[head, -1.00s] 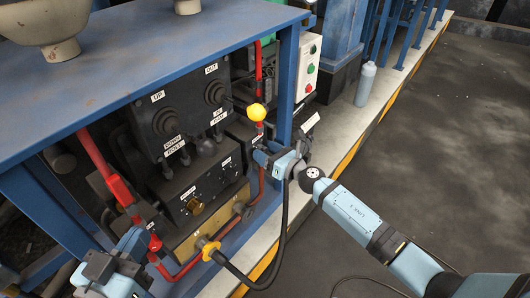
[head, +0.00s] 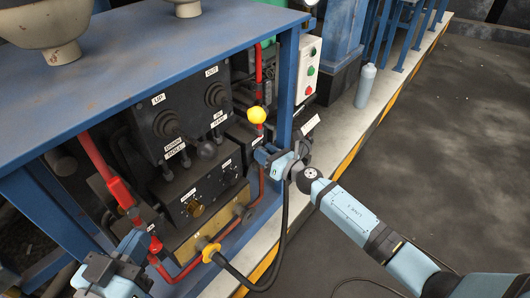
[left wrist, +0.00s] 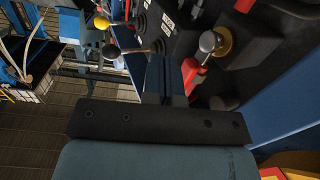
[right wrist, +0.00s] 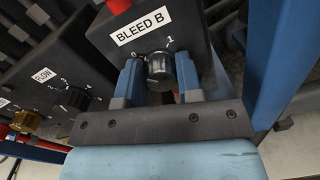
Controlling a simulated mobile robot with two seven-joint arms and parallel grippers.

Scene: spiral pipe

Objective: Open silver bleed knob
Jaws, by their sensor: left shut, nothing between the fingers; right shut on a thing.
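The silver bleed knob (right wrist: 159,70) sits on a dark box under a white "BLEED B" label (right wrist: 148,36), with 0 and 1 marked above it. My right gripper (right wrist: 159,82) has a blue finger on each side of the knob and is shut on it. In the head view my right gripper (head: 264,155) is at the right end of the panel, and its fingers hide the knob. My left gripper (head: 98,268) is low at the left, away from the knob. In the left wrist view the left gripper (left wrist: 167,62) is shut and empty.
A yellow ball handle (head: 257,115) stands just above my right gripper. A blue post (head: 287,85) rises to its right. A black hose (head: 270,275) hangs below it. A flow panel with a brass knob (right wrist: 28,121) is at the left. Red pipe (head: 104,168) runs near my left gripper.

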